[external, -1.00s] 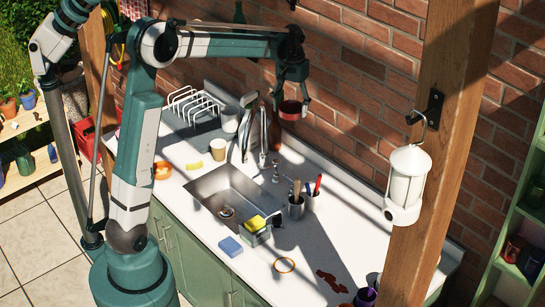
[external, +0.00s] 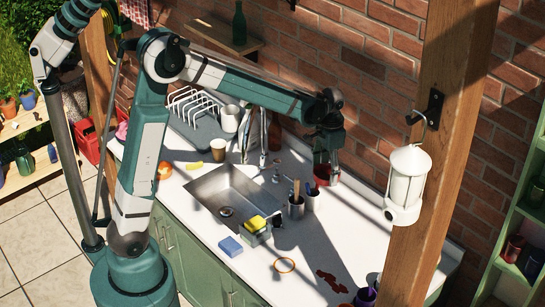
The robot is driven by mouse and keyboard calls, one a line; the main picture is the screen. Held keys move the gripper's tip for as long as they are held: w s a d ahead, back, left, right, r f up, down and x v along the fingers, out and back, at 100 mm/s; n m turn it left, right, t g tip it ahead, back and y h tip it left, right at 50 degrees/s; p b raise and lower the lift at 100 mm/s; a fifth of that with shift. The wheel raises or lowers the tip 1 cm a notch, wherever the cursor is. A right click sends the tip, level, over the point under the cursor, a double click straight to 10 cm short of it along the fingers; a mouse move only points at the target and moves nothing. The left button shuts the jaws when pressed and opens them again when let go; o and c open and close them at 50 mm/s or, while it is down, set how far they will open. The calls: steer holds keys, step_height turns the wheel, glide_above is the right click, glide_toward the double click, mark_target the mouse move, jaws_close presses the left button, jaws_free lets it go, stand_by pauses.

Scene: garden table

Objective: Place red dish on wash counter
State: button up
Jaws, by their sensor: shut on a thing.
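The red dish (external: 324,177) is in my gripper (external: 328,165), partly hidden by the fingers. My gripper is shut on it and points down. The dish appears over or at the back part of the white wash counter (external: 312,245), just right of the cups with utensils. I cannot tell whether it touches the counter.
The sink (external: 228,192) is left of the dish. Two utensil cups (external: 296,207) stand close to it. A dish rack (external: 196,112) is at the back left. A sponge (external: 230,246), an orange ring (external: 285,265) and a red splotch (external: 331,282) lie in front. A wooden post (external: 420,200) stands at right.

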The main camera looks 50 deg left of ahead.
steer(key=s+d+f+m, duration=0.4)
steer(key=s+d+f, duration=0.1)
steer(key=s+d, duration=0.5)
steer(key=s+d+f+m+b, duration=0.1)
steer(key=s+d+f+m, duration=0.4)
steer(key=s+d, duration=0.5)
steer(key=shift+s+d+f+b, duration=0.35)
steer(key=shift+d+f, duration=0.4)
steer(key=shift+d, duration=0.35)
glide_above(325, 282)
steer(key=shift+f, duration=2.9)
steer(key=shift+f, duration=2.1)
steer(key=shift+f, duration=0.15)
